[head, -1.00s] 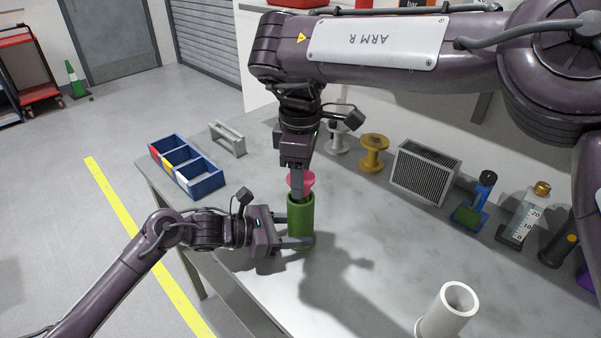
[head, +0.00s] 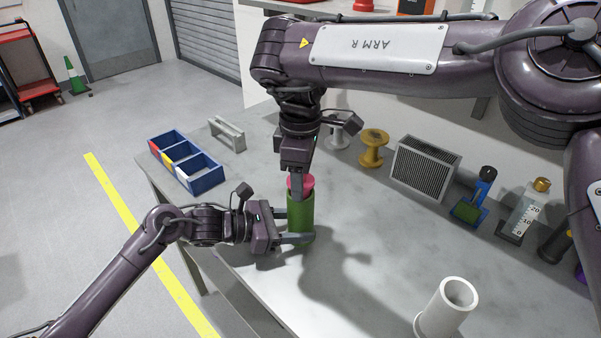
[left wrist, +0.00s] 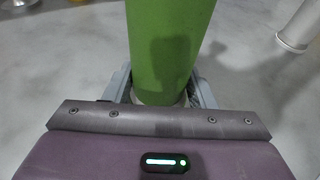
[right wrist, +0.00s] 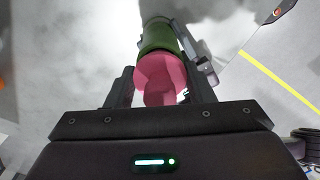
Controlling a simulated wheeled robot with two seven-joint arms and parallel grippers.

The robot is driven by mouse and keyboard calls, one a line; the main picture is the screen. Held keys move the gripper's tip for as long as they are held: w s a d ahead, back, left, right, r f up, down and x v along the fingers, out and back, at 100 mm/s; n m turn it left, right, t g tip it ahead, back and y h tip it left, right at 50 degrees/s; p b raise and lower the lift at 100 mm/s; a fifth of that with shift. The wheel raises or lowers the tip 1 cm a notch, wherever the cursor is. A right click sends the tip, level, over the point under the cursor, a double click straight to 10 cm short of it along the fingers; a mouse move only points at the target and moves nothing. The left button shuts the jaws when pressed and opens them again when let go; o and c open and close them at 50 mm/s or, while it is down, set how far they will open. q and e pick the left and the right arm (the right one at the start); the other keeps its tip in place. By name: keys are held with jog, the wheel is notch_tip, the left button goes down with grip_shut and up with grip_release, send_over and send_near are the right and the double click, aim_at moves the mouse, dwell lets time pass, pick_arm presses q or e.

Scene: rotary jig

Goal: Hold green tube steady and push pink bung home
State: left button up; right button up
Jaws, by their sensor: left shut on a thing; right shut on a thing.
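The green tube (head: 301,217) stands upright on the grey bench, and it fills the top of the left wrist view (left wrist: 167,45). My left gripper (head: 297,239) is shut around its lower part. The pink bung (head: 307,182) sits at the tube's top mouth, with its wider pink head still showing above the rim. My right gripper (head: 299,196) comes down from above and is shut on the bung. In the right wrist view the bung (right wrist: 162,78) lies between the fingers, in line with the green tube (right wrist: 158,37). How deep the bung's lower end reaches is hidden.
A blue divided tray (head: 207,181) and a grey bracket (head: 228,134) lie left of the tube. A white pipe (head: 446,305) stands at front right.

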jog(key=shift+f, duration=0.5)
jog(key=o, duration=1)
jog(key=shift+o, duration=0.2)
jog(key=shift+r, duration=0.1)
notch_tip(320, 180, up, 12)
